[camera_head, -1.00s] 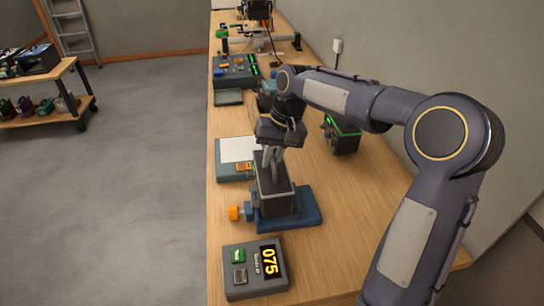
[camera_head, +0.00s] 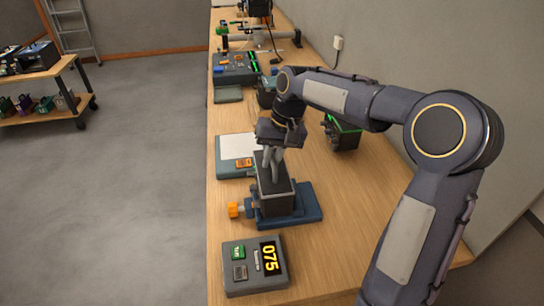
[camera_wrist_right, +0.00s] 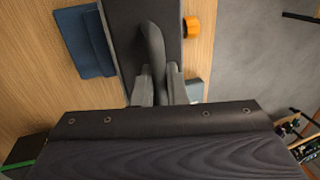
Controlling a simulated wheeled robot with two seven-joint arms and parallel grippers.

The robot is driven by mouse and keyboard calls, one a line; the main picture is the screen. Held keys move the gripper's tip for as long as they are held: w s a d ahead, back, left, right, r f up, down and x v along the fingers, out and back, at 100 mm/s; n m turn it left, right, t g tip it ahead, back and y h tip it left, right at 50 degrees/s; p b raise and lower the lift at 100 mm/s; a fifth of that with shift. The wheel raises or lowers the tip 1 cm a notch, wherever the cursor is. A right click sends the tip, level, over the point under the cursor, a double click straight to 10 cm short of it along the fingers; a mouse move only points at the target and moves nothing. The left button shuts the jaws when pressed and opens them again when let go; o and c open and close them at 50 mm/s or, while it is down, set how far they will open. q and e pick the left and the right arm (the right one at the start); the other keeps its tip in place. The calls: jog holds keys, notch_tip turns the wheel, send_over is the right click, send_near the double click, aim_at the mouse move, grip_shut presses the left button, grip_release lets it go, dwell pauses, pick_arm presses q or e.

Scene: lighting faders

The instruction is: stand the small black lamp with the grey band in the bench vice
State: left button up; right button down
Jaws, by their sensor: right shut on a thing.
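The small black lamp (camera_head: 275,202) is a dark box that stands upright over the bench vice, with its lower part at the vice's jaws. I cannot make out the grey band clearly. The bench vice (camera_head: 310,210) has a blue base and an orange knob (camera_head: 235,210) on its left side. My right gripper (camera_head: 271,163) is above the lamp and shut on its grey upright handle. In the wrist view its fingers (camera_wrist_right: 160,88) close around that handle, with the lamp's dark body (camera_wrist_right: 125,25) beyond. Whether the lamp touches the vice bottom is hidden. My left gripper is out of view.
A grey readout box (camera_head: 254,266) showing 075 stands in front of the vice. A teal tray with a white sheet (camera_head: 237,147) lies behind it. A black lamp with a green band (camera_head: 343,134) stands to the right. A shelf cart (camera_head: 40,87) stands at far left.

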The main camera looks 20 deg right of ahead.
jog(key=shift+f, duration=0.25)
dwell(0.8)
jog(key=c, duration=1.4)
grip_release()
jog(key=shift+o, duration=1.3)
jog(key=shift+f, duration=0.2)
jog(key=o, duration=1)
jog(key=shift+s, duration=0.15)
jog(key=shift+o, duration=0.7)
jog(key=shift+f, duration=0.1)
